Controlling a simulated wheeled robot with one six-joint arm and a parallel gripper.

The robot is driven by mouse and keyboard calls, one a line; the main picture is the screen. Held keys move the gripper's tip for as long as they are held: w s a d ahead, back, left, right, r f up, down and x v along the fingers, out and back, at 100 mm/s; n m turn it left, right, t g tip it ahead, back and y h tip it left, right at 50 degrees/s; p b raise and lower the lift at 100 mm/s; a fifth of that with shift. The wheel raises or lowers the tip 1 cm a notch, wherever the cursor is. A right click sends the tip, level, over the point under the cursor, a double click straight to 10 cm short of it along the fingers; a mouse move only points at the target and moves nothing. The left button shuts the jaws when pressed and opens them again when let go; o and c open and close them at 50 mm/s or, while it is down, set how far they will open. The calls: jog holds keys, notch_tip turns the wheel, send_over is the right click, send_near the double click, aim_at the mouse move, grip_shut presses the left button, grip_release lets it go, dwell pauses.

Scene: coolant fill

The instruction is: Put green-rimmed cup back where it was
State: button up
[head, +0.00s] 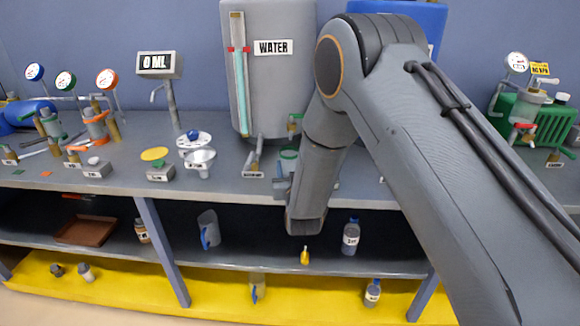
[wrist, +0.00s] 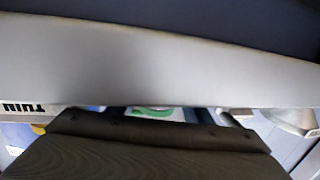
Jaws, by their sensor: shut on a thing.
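The green-rimmed cup (head: 288,155) shows in the head view just left of my forearm, in front of the water tank (head: 276,90) and above the bench. Only its rim and part of its side show. My gripper (head: 283,186) is beside it, mostly hidden by my arm, and is shut on the cup. In the wrist view a green rim (wrist: 152,112) shows in a narrow gap above the dark gripper body. The fingertips and the cup's base are hidden, so I cannot tell whether it touches the bench.
Further left are a white round scale (head: 199,157), a yellow-topped stand (head: 155,155) and a dispenser with a 0 ML display (head: 158,65). A green machine (head: 535,118) stands at right. Bottles sit on the shelf below.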

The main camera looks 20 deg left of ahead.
jog(key=shift+f, duration=0.15)
jog(key=o, duration=1.2)
